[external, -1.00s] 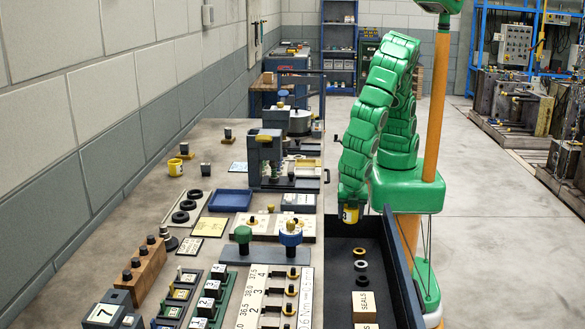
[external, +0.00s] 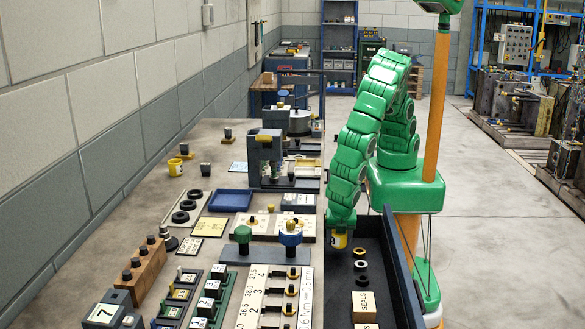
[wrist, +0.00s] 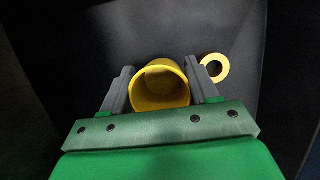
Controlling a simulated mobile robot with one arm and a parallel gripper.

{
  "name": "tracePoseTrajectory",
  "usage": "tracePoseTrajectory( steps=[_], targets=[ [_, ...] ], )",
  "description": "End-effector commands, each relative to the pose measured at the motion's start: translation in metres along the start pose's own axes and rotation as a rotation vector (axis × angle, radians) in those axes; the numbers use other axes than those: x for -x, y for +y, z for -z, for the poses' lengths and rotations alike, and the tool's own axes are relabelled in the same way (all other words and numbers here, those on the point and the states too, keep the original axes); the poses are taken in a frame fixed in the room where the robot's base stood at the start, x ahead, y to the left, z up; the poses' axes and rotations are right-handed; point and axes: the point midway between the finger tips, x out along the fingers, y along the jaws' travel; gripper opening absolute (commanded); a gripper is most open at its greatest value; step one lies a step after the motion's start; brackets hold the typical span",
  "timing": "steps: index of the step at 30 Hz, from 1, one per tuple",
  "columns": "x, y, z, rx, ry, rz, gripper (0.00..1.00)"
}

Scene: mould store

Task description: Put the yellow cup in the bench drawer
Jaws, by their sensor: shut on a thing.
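The yellow cup (wrist: 160,86) is between the two grey fingers of my gripper (wrist: 162,90) in the wrist view, its round opening toward the camera. My gripper (external: 340,230) is shut on the cup. In the external view the cup (external: 339,240) shows under the green wrist, within the far end of the open bench drawer (external: 398,262). The dark drawer interior (wrist: 100,45) surrounds the cup in the wrist view. I cannot tell whether the cup's base touches the drawer floor.
A yellow ring (wrist: 214,67) lies just right of the right finger. In the drawer lie a pale ring (external: 360,252), dark rings (external: 361,272) and boxes marked SEALS (external: 365,302). The crowded bench is left. Another yellow cup (external: 175,167) stands on it.

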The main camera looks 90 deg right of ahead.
Motion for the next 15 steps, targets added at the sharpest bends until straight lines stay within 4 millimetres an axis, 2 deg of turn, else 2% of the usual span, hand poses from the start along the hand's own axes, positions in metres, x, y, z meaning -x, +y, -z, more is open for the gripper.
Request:
tracePoseTrajectory(
  steps=[9,15],
  targets=[
    [-0.029,0.0,0.01,0.0,-0.001,0.001,0.24],
    [-0.031,0.001,0.011,0.0,0.0,0.0,0.24]
  ],
)
